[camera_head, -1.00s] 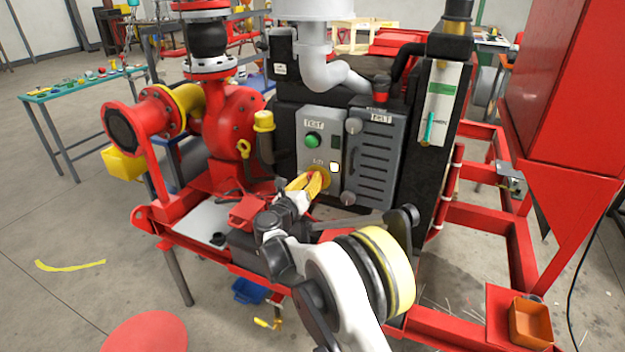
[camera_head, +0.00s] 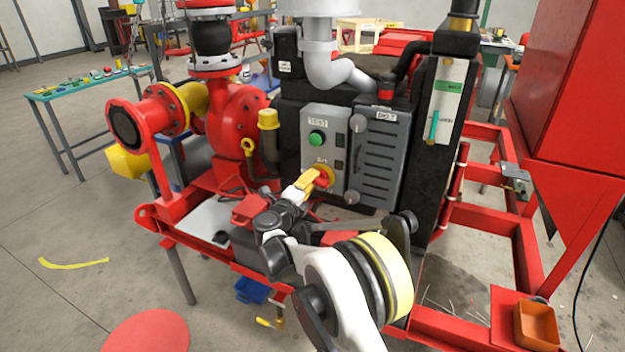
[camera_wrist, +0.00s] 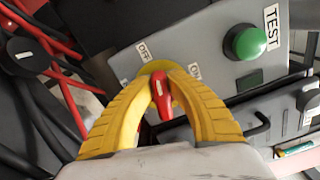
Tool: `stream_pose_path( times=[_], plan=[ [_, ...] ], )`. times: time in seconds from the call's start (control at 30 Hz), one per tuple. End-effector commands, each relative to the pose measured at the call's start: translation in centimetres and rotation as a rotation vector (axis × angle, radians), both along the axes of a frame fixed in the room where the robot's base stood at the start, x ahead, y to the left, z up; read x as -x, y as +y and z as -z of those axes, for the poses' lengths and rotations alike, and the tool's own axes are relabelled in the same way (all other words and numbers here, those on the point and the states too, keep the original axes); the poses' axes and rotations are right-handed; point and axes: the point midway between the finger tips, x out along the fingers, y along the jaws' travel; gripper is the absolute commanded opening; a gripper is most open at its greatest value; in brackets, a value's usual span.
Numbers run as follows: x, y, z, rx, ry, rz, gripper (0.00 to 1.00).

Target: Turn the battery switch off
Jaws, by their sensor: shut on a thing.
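The battery switch is a red handle (camera_wrist: 161,97) on a round yellow plate (camera_wrist: 156,67), low on a grey control panel (camera_head: 312,152). In the head view the red handle (camera_head: 322,179) shows at the fingertips, partly hidden. My gripper (camera_head: 318,180) has yellow fingers and reaches the switch from the front left. In the wrist view my gripper (camera_wrist: 161,78) has a finger on each side of the handle and is shut on it. Small labels sit around the plate; one (camera_wrist: 143,52) seems to read OFF. The handle points down between the fingers in the wrist view.
A green button (camera_head: 316,138) under a TEST label is above the switch. A louvred grey box (camera_head: 378,160) with knobs stands right of the panel. A yellow-capped dark cylinder (camera_head: 268,140) and a red pump (camera_head: 236,118) are to the left.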

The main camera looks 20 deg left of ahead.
Motion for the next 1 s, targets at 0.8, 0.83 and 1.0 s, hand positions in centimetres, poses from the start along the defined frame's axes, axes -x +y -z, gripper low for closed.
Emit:
stream_pose_path(
  times=[0.8, 0.83, 1.0],
  plan=[
    [-0.04, 0.03, 0.45, 0.271, 0.021, 0.0, 0.0],
    [-0.04, 0.03, 0.45, 0.271, 0.021, 0.0, 0.0],
    [-0.04, 0.03, 0.45, 0.27, 0.021, 0.0, 0.0]
  ],
)
